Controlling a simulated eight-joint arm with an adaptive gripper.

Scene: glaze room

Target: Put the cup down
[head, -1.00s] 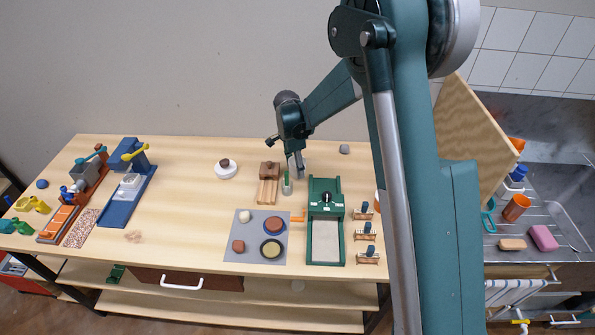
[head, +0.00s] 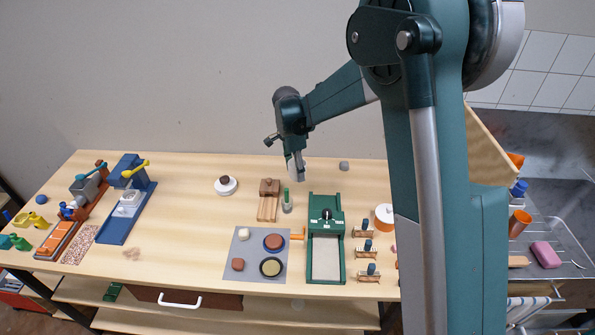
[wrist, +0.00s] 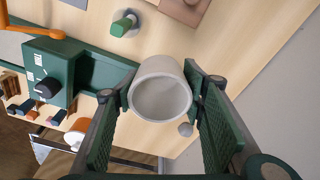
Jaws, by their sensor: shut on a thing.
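The cup (wrist: 160,72) is pale grey and shows large in the wrist view, its empty mouth facing the camera. My gripper (wrist: 160,88) is shut on it, one finger pad on each side of its wall. In the head view, my gripper (head: 298,172) is over the back middle of the wooden workbench (head: 195,235), and the cup shows there only as a small pale patch. The cup appears to be held above the bench top, clear of other things. How high it is I cannot tell exactly.
Near the cup are a green-handled tool (head: 287,200), a wooden block piece (head: 268,190), a small grey lump (head: 344,166) and the green press (head: 326,240). A grey mat (head: 242,262) with round pieces lies in front. Bare bench shows at left-middle (head: 180,215).

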